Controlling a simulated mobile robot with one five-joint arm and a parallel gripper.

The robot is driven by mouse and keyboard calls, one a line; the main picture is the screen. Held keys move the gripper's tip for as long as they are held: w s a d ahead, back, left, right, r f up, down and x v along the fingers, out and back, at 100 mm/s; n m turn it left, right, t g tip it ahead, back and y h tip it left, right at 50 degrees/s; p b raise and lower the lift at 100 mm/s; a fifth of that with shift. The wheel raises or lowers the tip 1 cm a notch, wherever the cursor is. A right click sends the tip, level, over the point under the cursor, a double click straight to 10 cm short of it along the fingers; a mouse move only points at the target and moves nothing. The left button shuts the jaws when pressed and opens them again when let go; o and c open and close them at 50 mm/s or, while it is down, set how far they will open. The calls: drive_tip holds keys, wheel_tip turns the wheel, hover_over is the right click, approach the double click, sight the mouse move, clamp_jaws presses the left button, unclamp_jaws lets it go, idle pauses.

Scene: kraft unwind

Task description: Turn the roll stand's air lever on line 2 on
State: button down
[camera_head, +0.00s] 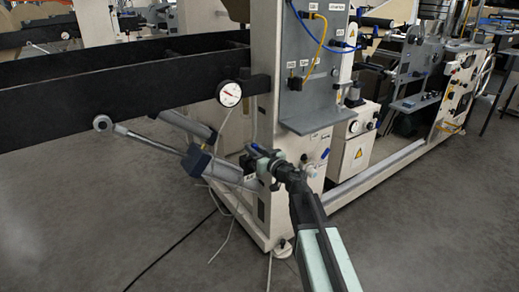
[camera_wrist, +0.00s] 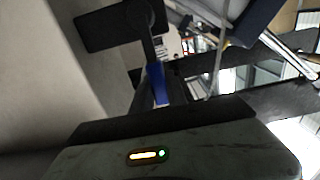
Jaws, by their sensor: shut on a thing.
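My gripper (camera_head: 262,158) is at the lower front of the cream roll stand (camera_head: 265,215), left of its corner. A small blue lever handle (camera_wrist: 157,83) shows upright close in front of my gripper in the wrist view. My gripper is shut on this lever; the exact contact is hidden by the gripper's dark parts. In the head view only a bit of blue shows at the gripper tip. Another small blue handle (camera_head: 325,153) is on the stand's right face, apart from my gripper. The labels are too small to read, so I cannot tell the line number.
A dark beam (camera_head: 130,92) with a round dial gauge (camera_head: 229,93) runs left above my gripper. A metal rod with a dark blue block (camera_head: 196,160) slants close by on the left. A grey shelf (camera_head: 325,118) juts out above right. The floor at lower left is open, with loose cables.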

drive_tip(key=shift+w+d+r, duration=0.1)
drive_tip(key=shift+w+d, duration=0.2)
drive_tip(key=shift+d, duration=0.15)
drive_tip(key=c, duration=1.4)
unclamp_jaws()
drive_tip(key=shift+c, duration=0.2)
drive_tip(key=shift+o, duration=0.6)
drive_tip(key=shift+s+a, duration=0.1)
drive_tip(key=shift+a, duration=0.1)
drive_tip(key=v, duration=0.7)
drive_tip(key=shift+s, duration=0.4)
drive_tip(key=shift+d, duration=0.15)
